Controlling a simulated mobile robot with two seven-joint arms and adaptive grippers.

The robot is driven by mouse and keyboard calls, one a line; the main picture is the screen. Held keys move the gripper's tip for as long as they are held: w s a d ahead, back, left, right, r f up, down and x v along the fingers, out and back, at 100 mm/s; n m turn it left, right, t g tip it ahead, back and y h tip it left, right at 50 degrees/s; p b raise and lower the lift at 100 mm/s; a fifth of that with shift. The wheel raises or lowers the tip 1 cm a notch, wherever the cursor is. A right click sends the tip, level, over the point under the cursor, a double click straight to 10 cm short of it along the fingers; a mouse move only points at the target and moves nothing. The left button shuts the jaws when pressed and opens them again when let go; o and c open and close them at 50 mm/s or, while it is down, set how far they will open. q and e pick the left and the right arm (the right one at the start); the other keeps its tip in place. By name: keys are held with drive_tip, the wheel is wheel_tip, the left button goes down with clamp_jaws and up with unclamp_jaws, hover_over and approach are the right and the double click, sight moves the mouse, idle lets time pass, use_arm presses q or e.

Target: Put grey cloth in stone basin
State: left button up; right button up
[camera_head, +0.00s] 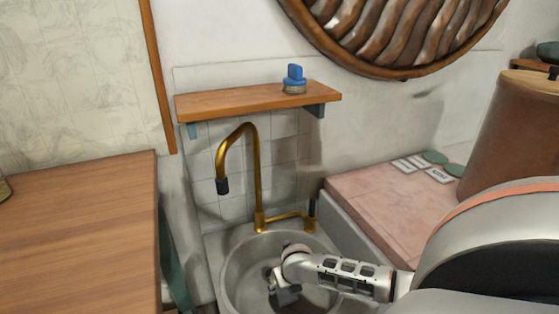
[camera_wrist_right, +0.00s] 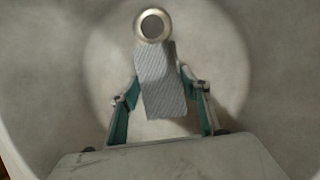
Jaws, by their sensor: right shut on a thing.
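The stone basin (camera_head: 232,272) is a round, pale grey bowl at the bottom centre of the head view. It also fills most of the right wrist view (camera_wrist_right: 265,60). My right gripper (camera_head: 279,289) reaches down inside the basin from the right. In the right wrist view my right gripper (camera_wrist_right: 163,98) is shut on the grey cloth (camera_wrist_right: 160,75), a striped, folded strip that hangs out past the fingertips towards the drain. I cannot tell whether the cloth touches the basin floor. My arm hides part of the basin in the head view. My left gripper is not in view.
A brass tap (camera_head: 258,180) rises behind the basin, with its spout at left. A wooden shelf (camera_head: 240,102) holds a blue-topped brush (camera_head: 295,80). A wooden counter (camera_head: 80,230) stands left, a pink slab (camera_head: 375,200) right. The metal drain (camera_wrist_right: 153,25) lies beyond the cloth.

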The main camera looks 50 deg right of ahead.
sight(283, 294)
drive_tip(key=f, duration=0.1)
drive_tip(key=f+b, duration=0.1)
drive_tip(key=f, duration=0.2)
drive_tip(key=shift+s+b, duration=0.3)
drive_tip(key=shift+b, duration=0.05)
drive_tip(key=shift+w+f, duration=0.1)
drive_tip(key=shift+f, duration=0.2)
drive_tip(key=shift+w+r, duration=0.2)
drive_tip(key=shift+r, duration=0.1)
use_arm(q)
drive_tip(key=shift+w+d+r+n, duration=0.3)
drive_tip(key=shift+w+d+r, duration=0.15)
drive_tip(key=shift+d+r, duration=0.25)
use_arm(e)
drive_tip(key=shift+f, duration=0.1)
drive_tip(key=o, duration=1)
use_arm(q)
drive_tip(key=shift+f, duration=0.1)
use_arm(e)
drive_tip(key=shift+o, duration=0.2)
